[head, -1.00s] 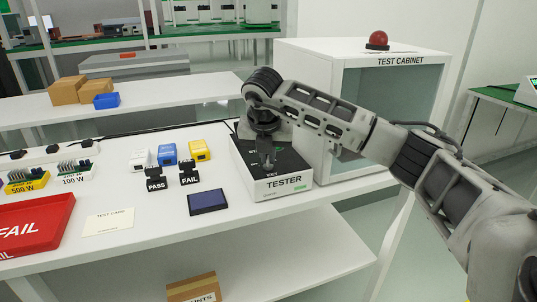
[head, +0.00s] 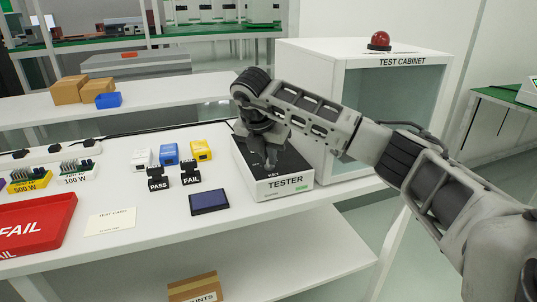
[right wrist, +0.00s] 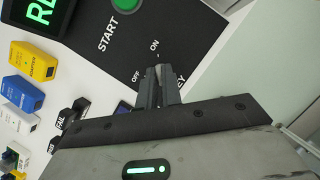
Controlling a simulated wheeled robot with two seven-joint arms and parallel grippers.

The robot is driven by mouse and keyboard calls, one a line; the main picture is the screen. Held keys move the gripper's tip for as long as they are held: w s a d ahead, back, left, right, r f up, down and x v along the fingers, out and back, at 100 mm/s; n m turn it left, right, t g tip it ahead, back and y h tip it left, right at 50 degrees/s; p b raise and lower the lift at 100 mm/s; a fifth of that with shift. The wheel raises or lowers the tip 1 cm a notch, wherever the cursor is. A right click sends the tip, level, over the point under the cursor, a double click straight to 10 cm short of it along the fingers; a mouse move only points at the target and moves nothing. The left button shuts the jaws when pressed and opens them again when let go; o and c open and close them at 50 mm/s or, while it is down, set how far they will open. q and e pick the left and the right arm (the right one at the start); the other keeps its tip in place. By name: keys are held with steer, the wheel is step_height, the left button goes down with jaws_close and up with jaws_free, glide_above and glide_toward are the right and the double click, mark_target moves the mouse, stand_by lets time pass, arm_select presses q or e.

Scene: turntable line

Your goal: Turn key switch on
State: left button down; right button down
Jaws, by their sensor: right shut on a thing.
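The tester (head: 285,188) is a white box with a black top, standing on the table in front of the test cabinet. My right gripper (head: 271,163) points down over the tester's top. In the right wrist view its fingertips (right wrist: 158,80) are shut on the small pale key (right wrist: 158,70) of the key switch. OFF and ON are printed beside the key, with ON nearer the START button (right wrist: 127,5). The fingers hide most of the switch and part of the KEY label, so its exact angle is hard to tell. My left gripper is out of view.
The test cabinet (head: 310,85) with a red dome lamp (head: 379,40) stands right behind the tester. PASS and FAIL stamps (head: 190,176), a dark blue pad (head: 209,202), a test card (head: 110,221) and a red FAIL tray (head: 55,232) are to the left.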

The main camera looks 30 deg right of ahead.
steer(key=shift+r, duration=0.1)
steer(key=c, duration=1.6)
jaws_free()
steer(key=shift+o, duration=0.2)
arm_select(q)
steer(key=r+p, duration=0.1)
steer(key=p, duration=0.1)
steer(key=shift+p, duration=0.35)
arm_select(e)
steer(key=v, duration=1.6)
steer(key=shift+d, duration=0.1)
